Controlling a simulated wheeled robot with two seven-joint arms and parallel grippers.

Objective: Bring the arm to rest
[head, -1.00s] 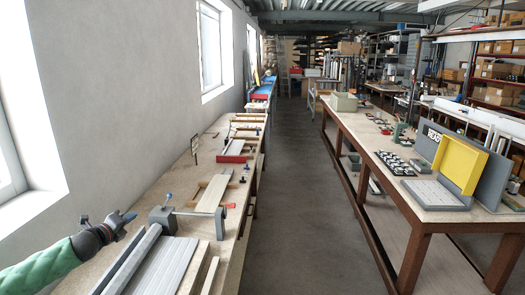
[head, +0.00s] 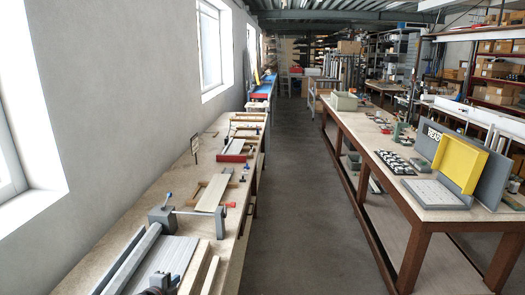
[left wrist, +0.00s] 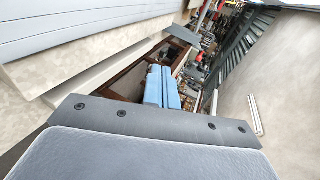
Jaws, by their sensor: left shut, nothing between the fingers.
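My left gripper (head: 158,285) shows as a small dark shape at the bottom edge of the head view. It is low over the grey shutter profiles (head: 172,258) at the near end of the left bench. It is shut and holds nothing. Most of my left arm is out of the frame. Long pale profiles (left wrist: 75,25) also show at the upper left of the left wrist view. My right gripper is not in view.
A grey clamp block (head: 162,217) and wooden strips (head: 197,268) lie by the profiles. The right bench (head: 440,213) carries a yellow panel (head: 461,165) and a grey tray (head: 436,193). The floor aisle (head: 300,200) between benches is clear.

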